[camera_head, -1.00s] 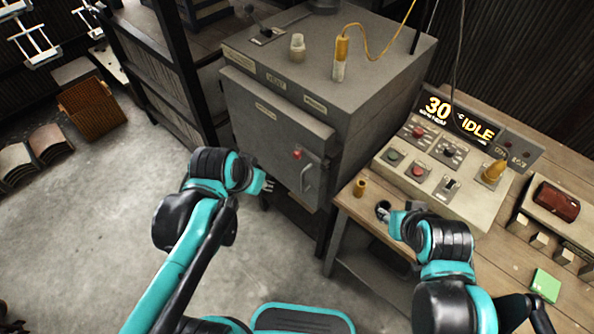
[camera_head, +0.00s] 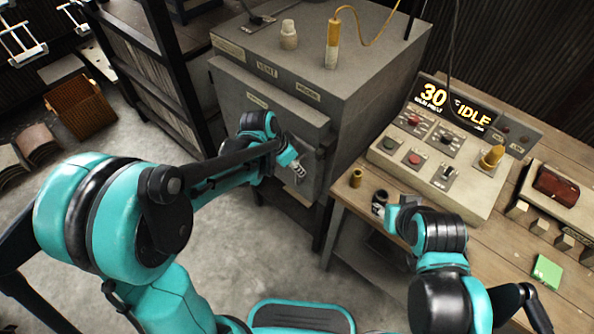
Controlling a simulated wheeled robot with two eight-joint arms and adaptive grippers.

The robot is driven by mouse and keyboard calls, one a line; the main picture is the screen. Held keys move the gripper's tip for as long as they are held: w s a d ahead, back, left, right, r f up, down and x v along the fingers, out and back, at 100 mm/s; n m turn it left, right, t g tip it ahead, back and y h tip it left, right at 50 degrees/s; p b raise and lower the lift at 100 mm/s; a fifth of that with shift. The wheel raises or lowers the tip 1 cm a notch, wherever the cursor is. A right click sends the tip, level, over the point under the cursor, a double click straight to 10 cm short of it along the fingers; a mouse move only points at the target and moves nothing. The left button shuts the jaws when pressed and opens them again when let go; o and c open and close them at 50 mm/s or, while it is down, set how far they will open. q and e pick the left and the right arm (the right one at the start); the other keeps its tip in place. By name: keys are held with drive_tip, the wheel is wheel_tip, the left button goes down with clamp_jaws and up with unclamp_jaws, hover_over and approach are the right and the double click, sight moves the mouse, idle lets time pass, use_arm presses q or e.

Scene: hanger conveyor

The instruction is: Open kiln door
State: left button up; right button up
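The grey kiln stands at the centre back, and its door (camera_head: 245,102) faces me and looks closed. My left gripper (camera_head: 299,170) is up at the right side of the door, where the door handle was visible before. The gripper and wrist now cover the handle and the red button, so I cannot tell whether the fingers touch or hold the handle. My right gripper (camera_head: 380,205) is over the front left edge of the workbench, away from the kiln. Its fingers are small and partly hidden, so its opening is unclear.
A control panel (camera_head: 430,165) with a display reading 30 and IDLE sits on the wooden bench (camera_head: 480,255). A dark shelf rack (camera_head: 150,75) is left of the kiln.

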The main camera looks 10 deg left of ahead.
use_arm(q)
drive_tip(key=shift+x, duration=1.15)
clamp_jaws()
drive_tip(key=shift+s, duration=0.1)
